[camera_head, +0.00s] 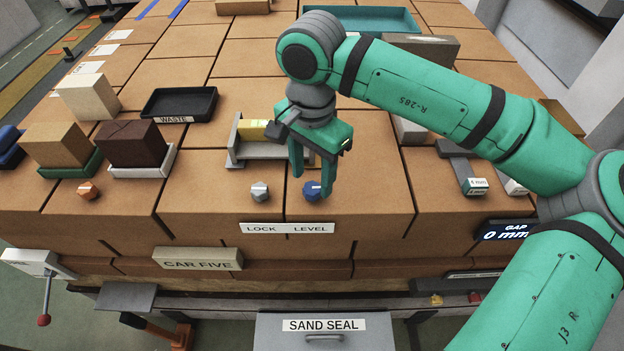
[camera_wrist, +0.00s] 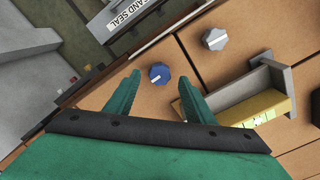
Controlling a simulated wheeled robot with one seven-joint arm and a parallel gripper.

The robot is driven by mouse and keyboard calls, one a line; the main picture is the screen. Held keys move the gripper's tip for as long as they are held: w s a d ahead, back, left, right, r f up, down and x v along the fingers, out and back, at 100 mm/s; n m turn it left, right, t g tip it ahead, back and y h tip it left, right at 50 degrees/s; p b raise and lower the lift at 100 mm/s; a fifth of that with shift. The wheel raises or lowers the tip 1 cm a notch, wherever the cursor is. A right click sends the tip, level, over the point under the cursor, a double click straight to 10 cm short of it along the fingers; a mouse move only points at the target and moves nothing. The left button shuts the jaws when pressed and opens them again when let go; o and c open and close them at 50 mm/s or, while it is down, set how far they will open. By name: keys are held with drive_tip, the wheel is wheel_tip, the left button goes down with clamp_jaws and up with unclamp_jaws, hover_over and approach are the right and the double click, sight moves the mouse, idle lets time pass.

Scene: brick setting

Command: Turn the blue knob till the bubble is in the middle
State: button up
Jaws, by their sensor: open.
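The blue knob (camera_head: 312,190) stands on the brown block surface above the LEVEL label (camera_head: 307,228). It also shows in the wrist view (camera_wrist: 159,73), with a pale pointer mark. My gripper (camera_head: 312,188) is green and open. In the wrist view its two fingers (camera_wrist: 160,80) reach toward the blue knob, one to each side, with gaps between. I cannot tell how high the fingertips are above it. A yellow level vial (camera_wrist: 256,110) sits in a grey bracket (camera_head: 236,150) behind the gripper. The bubble is too small to make out.
A grey knob (camera_head: 259,191) stands close left of the blue knob, above the LOCK label, and an orange knob (camera_head: 88,191) farther left. A black WASTE tray (camera_head: 180,104) and several bricks lie behind. A GAP display (camera_head: 506,231) reads 0 mm at right.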

sight(312, 191)
drive_tip(key=shift+f, duration=1.2)
drive_tip(key=c, duration=1.1)
drive_tip(key=shift+o, duration=0.2)
drive_tip(key=shift+m, duration=0.4)
